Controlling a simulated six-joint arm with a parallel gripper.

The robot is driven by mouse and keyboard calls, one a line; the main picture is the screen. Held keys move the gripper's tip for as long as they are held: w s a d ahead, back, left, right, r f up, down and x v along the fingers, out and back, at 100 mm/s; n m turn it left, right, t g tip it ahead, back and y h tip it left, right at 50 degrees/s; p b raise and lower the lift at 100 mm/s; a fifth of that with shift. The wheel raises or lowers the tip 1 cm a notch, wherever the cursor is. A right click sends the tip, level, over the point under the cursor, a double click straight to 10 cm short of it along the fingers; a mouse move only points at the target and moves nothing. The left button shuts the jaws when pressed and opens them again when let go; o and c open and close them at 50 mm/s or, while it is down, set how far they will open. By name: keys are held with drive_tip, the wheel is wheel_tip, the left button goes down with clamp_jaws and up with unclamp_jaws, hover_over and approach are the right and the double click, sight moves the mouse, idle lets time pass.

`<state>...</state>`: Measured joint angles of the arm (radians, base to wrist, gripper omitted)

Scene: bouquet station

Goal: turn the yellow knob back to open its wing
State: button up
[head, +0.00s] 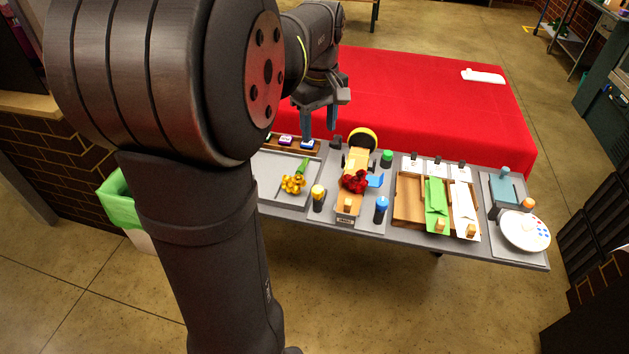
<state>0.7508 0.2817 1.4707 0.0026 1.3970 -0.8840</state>
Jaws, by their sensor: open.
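The yellow knob (318,190) is a yellow cap on a dark post, at the front left corner of the wrapping fixture (369,222). A red flower bunch (354,181) lies on the fixture, on orange-tan and pale yellow surfaces. A blue wing (375,180) stands out at its right. I cannot make out which flap is the yellow wing or how it lies. My gripper (319,128) is open and empty, pointing down behind the fixture's back left, above and apart from the yellow knob.
A blue knob (381,205) and a green knob (386,156) stand at the fixture's right. A yellow ring (363,138) stands behind it. Left, a grey tray (271,188) holds yellow flowers (293,184). Right are a wooden paper tray (408,202) and a white plate (524,233).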

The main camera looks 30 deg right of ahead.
sight(318, 189)
wheel_tip(318, 189, down, 18)
drive_tip(key=m, duration=2)
drive_tip(key=shift+a+f, duration=0.1)
drive_tip(key=shift+f, duration=0.1)
drive_tip(key=c, duration=1)
